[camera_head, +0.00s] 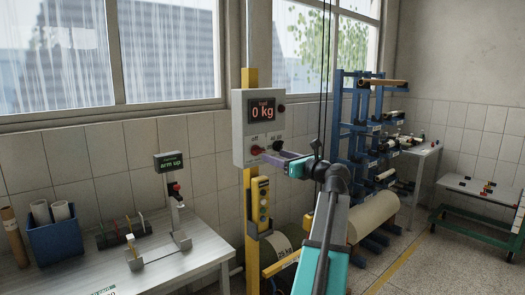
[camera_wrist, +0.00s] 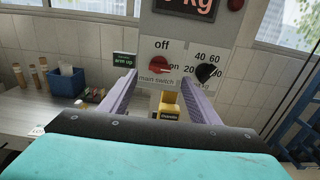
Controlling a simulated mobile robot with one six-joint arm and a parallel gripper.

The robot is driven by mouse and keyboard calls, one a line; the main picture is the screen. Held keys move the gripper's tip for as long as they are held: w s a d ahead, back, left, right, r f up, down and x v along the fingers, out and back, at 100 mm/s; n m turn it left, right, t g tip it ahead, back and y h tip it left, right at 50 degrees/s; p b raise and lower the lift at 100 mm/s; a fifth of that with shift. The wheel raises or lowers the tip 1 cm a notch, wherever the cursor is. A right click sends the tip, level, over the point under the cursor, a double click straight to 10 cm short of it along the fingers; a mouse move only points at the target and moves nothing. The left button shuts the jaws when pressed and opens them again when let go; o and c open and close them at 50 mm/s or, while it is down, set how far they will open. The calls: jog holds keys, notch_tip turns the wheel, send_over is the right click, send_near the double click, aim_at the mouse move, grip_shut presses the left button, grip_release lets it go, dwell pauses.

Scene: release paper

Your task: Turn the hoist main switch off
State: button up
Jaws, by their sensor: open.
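The hoist main switch is a red knob (camera_wrist: 160,67) on the grey control box (camera_wrist: 187,32), with "off" printed above it, "on" to its right and "main switch" below. The knob looks roughly level, toward the "on" side, but its exact pointing is hard to tell. It also shows as a small red knob (camera_head: 256,150) in the head view. My gripper (camera_wrist: 160,80), with purple fingers, is open and empty in front of the box. In the wrist view its fingers flank the knob, with visible space on both sides. Contact is not seen.
A black dial (camera_wrist: 207,72) marked in numbers sits right of the switch, near my right finger. A display (camera_head: 262,110) reads 0 kg. A yellow pendant (camera_head: 260,203) hangs below the box. A bench (camera_head: 85,275) stands left, a blue roll rack (camera_head: 350,130) right.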

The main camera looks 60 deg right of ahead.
aim_at(261, 151)
jog(key=p+x, duration=0.2)
jog(key=x, duration=0.6)
jog(key=shift+w, duration=0.2)
jog(key=c, duration=1.1)
jog(key=shift+o, duration=0.2)
